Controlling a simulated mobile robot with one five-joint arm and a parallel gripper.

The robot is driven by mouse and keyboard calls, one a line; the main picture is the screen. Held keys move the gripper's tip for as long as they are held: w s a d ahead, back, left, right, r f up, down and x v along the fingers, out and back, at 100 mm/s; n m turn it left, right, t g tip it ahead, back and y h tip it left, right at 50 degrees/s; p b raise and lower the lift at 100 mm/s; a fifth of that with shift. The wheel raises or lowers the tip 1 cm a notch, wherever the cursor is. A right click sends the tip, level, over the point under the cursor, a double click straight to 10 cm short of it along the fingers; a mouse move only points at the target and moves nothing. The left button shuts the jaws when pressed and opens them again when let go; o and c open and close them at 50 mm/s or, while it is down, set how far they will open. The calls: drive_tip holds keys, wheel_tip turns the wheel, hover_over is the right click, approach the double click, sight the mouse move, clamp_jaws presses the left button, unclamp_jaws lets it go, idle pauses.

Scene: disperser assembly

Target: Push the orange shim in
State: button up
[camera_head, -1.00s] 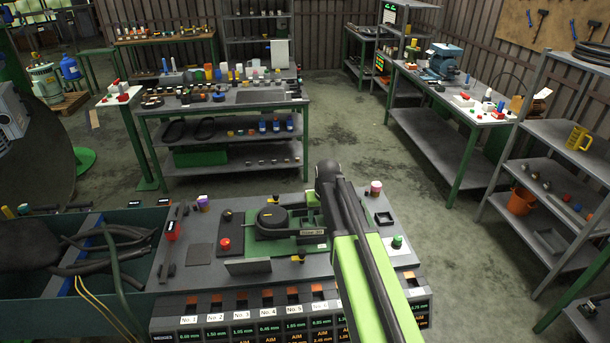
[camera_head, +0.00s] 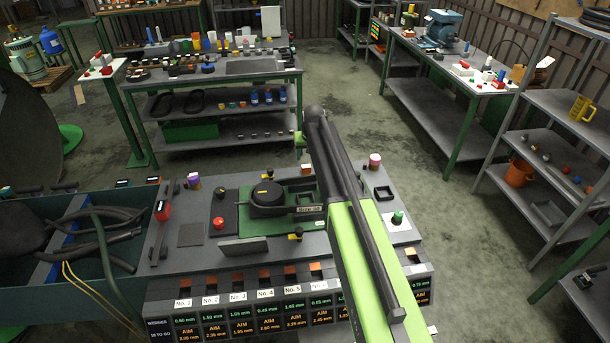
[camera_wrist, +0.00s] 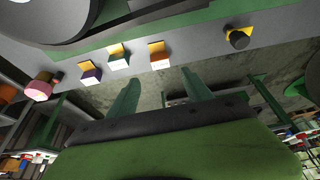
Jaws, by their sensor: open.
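I cannot tell which one the task means. The disperser assembly, a black round part on a green base (camera_head: 267,193), stands on the bench behind them. My gripper (camera_wrist: 160,88) shows two green fingers, apart, with nothing between them. In the head view my arm hides part of the slot row.
A red button (camera_head: 218,222) and a green button (camera_head: 398,217) stand on the bench. A blue-green bin (camera_head: 120,205) with black hoses is at left. Shelves (camera_head: 545,190) stand at right.

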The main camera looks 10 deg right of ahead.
sight(306, 167)
drive_tip(key=b+x, duration=0.7)
drive_tip(key=x, duration=0.3)
drive_tip(key=shift+s+f+b, duration=0.1)
drive_tip(key=shift+b, duration=0.2)
clamp_jaws()
